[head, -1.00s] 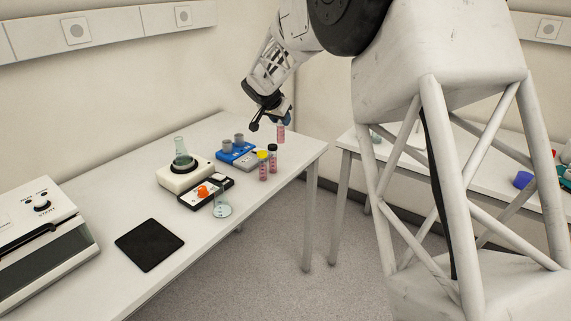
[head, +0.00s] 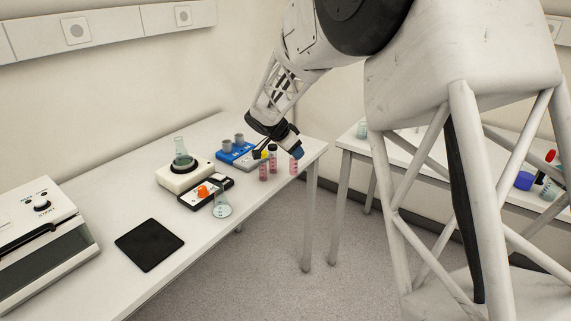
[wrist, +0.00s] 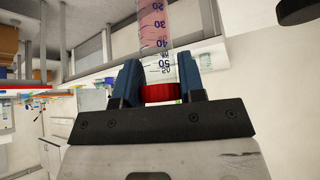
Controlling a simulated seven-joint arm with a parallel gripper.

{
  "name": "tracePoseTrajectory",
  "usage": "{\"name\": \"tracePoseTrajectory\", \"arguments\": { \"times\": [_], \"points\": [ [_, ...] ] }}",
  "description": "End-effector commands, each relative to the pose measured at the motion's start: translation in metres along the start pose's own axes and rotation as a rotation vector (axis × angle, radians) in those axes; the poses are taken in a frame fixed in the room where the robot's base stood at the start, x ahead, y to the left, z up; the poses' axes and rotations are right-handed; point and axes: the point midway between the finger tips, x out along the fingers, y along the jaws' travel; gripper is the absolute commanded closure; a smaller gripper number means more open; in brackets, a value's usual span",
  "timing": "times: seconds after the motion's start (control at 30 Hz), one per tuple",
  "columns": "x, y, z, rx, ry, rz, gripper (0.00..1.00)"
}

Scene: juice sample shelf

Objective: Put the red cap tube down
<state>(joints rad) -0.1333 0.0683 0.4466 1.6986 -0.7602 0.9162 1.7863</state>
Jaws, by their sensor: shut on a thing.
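My gripper (wrist: 160,88) is shut on the red cap tube (wrist: 160,30) in the wrist view, with its blue fingers on either side of the tube near the red cap. The tube is clear with pink liquid and printed volume marks. In the head view the held tube (head: 294,166) hangs upright below my gripper (head: 296,152), at the right end of the white table (head: 150,216). Its cap is hidden by the fingers there. I cannot tell whether its lower end touches the table.
Two pink tubes, one yellow-capped (head: 263,170) and one dark-capped (head: 273,158), stand just left of the held tube. A blue device (head: 232,152), a flask on a white stirrer (head: 182,176) and a small flask (head: 222,206) are farther left. The table's edge is close on the right.

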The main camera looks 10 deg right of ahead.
Motion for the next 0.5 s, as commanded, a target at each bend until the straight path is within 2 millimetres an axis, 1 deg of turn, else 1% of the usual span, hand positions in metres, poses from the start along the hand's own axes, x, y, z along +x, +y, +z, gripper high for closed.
{"name": "tracePoseTrajectory", "arguments": {
  "times": [0.27,0.37,0.5],
  "points": [
    [0.001,-0.004,-0.001,-0.001,0.0,0.0,0.95],
    [0.004,-0.011,-0.003,-0.001,0.0,0.0,0.95],
    [0.008,-0.024,-0.007,-0.001,0.0,0.0,0.95]
  ]
}}
